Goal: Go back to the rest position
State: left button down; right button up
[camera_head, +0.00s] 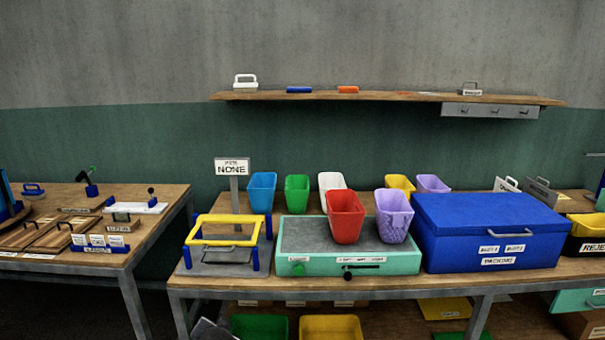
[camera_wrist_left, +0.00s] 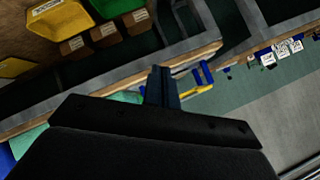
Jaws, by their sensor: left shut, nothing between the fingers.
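My left gripper (camera_wrist_left: 162,88) shows in the left wrist view with its fingers together and nothing between them. It points toward the front edge of the wooden workbench (camera_wrist_left: 120,75), apart from the things on it. In the head view I cannot make out the left gripper for sure. My right gripper is in neither view.
The bench (camera_head: 400,282) holds a yellow and blue frame (camera_head: 228,240), a teal press (camera_head: 345,262) with red and lilac bins on it, and a blue packing case (camera_head: 490,232). A second table (camera_head: 160,210) stands left. Green and yellow bins (camera_head: 330,327) sit below.

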pick_arm(q)
jog(key=s+d+f+n+g+h, duration=0.1)
jog(key=s+f, duration=0.4)
jog(key=s, duration=0.7)
jog(key=s+d+f+g+h, duration=0.2)
jog(key=s+f, duration=0.4)
jog(key=s, duration=0.7)
jog(key=s+d+f+n+g+h, duration=0.1)
jog(key=s+d+f+g, duration=0.2)
jog(key=s, duration=1)
notch_tip(320, 180, down, 2)
jog(key=shift+s+d+f+n+g+h, duration=0.15)
jog(key=shift+s+d+n+g+h, duration=0.15)
jog(key=shift+g, duration=0.9)
